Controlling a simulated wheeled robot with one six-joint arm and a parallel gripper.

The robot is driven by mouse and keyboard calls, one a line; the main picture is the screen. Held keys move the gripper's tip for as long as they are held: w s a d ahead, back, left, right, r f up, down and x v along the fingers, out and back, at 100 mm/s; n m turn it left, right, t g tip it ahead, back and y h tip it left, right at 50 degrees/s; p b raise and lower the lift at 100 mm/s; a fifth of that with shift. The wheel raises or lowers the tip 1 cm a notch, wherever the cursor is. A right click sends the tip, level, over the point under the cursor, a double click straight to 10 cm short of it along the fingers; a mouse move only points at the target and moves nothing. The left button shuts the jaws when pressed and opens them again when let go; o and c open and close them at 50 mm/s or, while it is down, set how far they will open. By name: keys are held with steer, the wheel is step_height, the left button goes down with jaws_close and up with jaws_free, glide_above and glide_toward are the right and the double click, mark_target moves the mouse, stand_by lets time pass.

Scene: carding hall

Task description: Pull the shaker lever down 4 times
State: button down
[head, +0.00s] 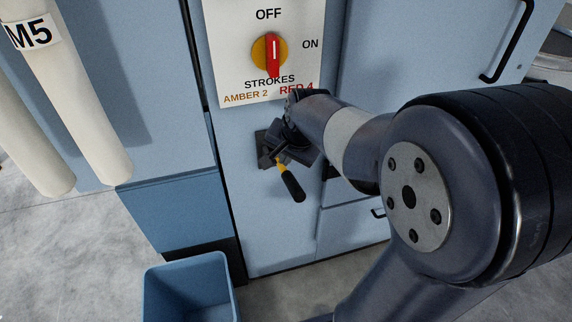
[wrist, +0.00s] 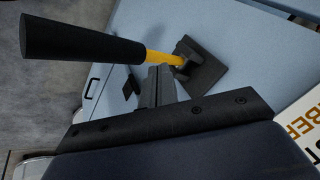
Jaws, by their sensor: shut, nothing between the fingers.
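The shaker lever (head: 291,185) has a black grip and a short yellow shaft, and slants down and outward from a dark mounting plate (head: 262,150) on the light blue panel. In the wrist view the lever's black grip (wrist: 80,42) reaches left and its yellow shaft (wrist: 162,58) runs to the dark plate (wrist: 208,68). My gripper (head: 280,154) is at the lever's base, just above the yellow shaft. In the wrist view its fingers (wrist: 158,80) are together, with nothing between them, their tips beside the yellow shaft. I cannot tell whether they touch it.
Above the lever, a white sign (head: 235,75) reads OFF, ON, STROKES, AMBER 2, RED 4, around a red knob (head: 272,55) on a yellow disc. A blue bin (head: 188,287) stands on the floor below left. White pipes (head: 75,90), one marked M5, hang at left.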

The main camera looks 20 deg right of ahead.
steer(key=shift+w+r, duration=0.1)
steer(key=shift+r, duration=0.15)
steer(key=shift+w+r+p, duration=0.25)
steer(key=shift+r+p, duration=0.45)
steer(key=shift+r, duration=0.05)
steer(key=shift+w+r+p, duration=0.3)
steer(key=shift+r+p, duration=0.35)
steer(key=shift+r, duration=0.15)
steer(key=shift+w+r+p, duration=0.25)
steer(key=shift+r+p, duration=0.45)
steer(key=shift+r, duration=0.05)
steer(key=shift+r, duration=0.1)
stand_by(0.9)
steer(key=r+p, duration=0.1)
steer(key=p, duration=0.2)
steer(key=w+r+p, duration=0.1)
steer(key=r+p, duration=0.1)
steer(key=p, duration=0.1)
steer(key=shift+w+r, duration=0.2)
steer(key=shift+r, duration=0.05)
steer(key=shift+f, duration=0.1)
